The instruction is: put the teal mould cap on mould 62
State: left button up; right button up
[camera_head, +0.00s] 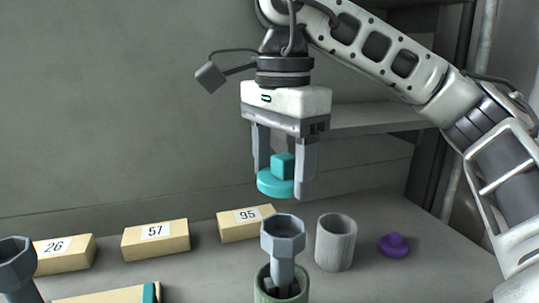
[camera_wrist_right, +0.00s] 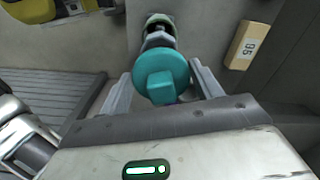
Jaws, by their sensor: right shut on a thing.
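The teal mould cap (camera_head: 272,184), a round disc with a square knob, is held in the air by my right gripper (camera_head: 284,186), whose two fingers are shut on its knob. It also shows in the right wrist view (camera_wrist_right: 162,76). Below it in the head view stands a grey hexagonal funnel-shaped piece (camera_head: 283,238) in a green cylinder (camera_head: 264,288); the cap is above and apart from it. A similar grey piece (camera_head: 14,262) is cut off at the left edge. No number 62 is readable, so I cannot tell which thing is mould 62. My left gripper is not in view.
Tan number blocks read 26 (camera_head: 64,258), 57 (camera_head: 156,243) and 95 (camera_head: 245,226) along the back. Another tan block with a teal stripe (camera_head: 105,297) lies in front. A grey open cylinder (camera_head: 336,245) and a purple cap (camera_head: 394,246) stand at right.

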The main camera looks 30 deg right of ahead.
aim_at(282, 177)
jog(key=shift+s+f, duration=0.15)
jog(key=shift+f, duration=0.6)
notch_tip(282, 177, down, 3)
jog(key=shift+r+b, duration=0.1)
jog(key=shift+b, duration=0.9)
jog(key=shift+f, duration=0.4)
jog(key=shift+f+b, duration=0.15)
jog(key=shift+b, duration=0.15)
pick_arm(q)
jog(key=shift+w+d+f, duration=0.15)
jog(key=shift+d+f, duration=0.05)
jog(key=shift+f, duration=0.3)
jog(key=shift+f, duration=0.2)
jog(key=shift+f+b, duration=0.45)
jog(key=shift+b, duration=0.2)
pick_arm(e)
jog(key=shift+f, duration=0.6)
jog(key=o, duration=0.7)
